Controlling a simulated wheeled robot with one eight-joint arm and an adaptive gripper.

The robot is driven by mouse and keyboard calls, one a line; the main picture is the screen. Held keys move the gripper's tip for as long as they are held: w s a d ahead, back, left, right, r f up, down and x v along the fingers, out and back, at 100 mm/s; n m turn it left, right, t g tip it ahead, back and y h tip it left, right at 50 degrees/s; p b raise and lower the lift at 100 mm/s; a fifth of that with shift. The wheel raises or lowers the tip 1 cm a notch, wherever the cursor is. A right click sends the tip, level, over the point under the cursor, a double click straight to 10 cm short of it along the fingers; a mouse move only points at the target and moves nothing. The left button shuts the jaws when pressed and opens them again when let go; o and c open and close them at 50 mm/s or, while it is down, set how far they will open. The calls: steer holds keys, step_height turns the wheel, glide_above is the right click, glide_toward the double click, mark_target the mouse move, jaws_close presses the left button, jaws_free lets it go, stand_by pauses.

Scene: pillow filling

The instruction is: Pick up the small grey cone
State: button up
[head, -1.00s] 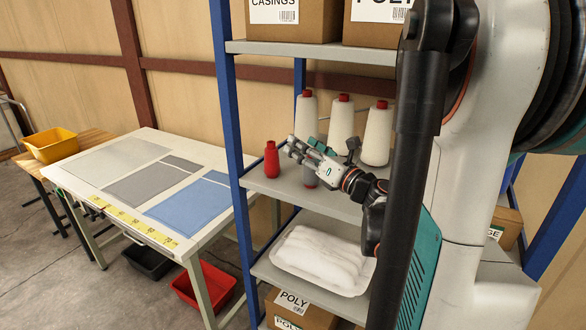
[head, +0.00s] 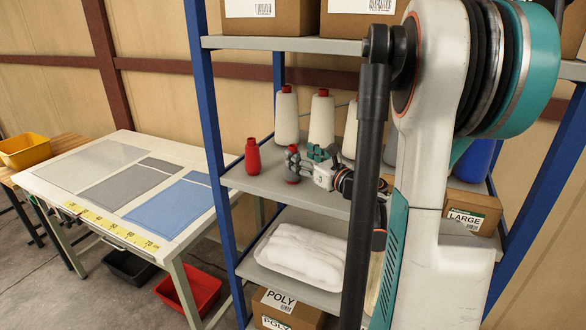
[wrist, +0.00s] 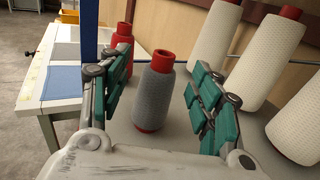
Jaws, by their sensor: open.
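The small grey cone (wrist: 155,97) stands upright on the shelf, with a red tube showing at its top and base. In the wrist view it sits between the two teal-padded fingers of my gripper (wrist: 160,92), with a gap on either side. In the head view the grey cone (head: 292,164) is partly hidden by my gripper (head: 306,163), which comes in from the right at shelf height. My gripper is open and empty.
A small red cone (head: 252,157) stands just left on the same shelf (head: 270,185). Tall white cones (head: 321,118) stand behind and to the right. A blue post (head: 211,130) edges the shelf. A worktable (head: 190,221) with fabric panels is at left.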

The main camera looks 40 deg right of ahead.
mark_target(296, 152)
steer(key=w, duration=0.1)
steer(key=w+b, duration=0.1)
steer(key=w, duration=0.2)
steer(key=shift+w+d+f+b, duration=0.15)
steer(key=shift+w+d+b, duration=0.15)
steer(key=shift+w+d, duration=0.05)
steer(key=shift+w, duration=0.25)
jaws_close()
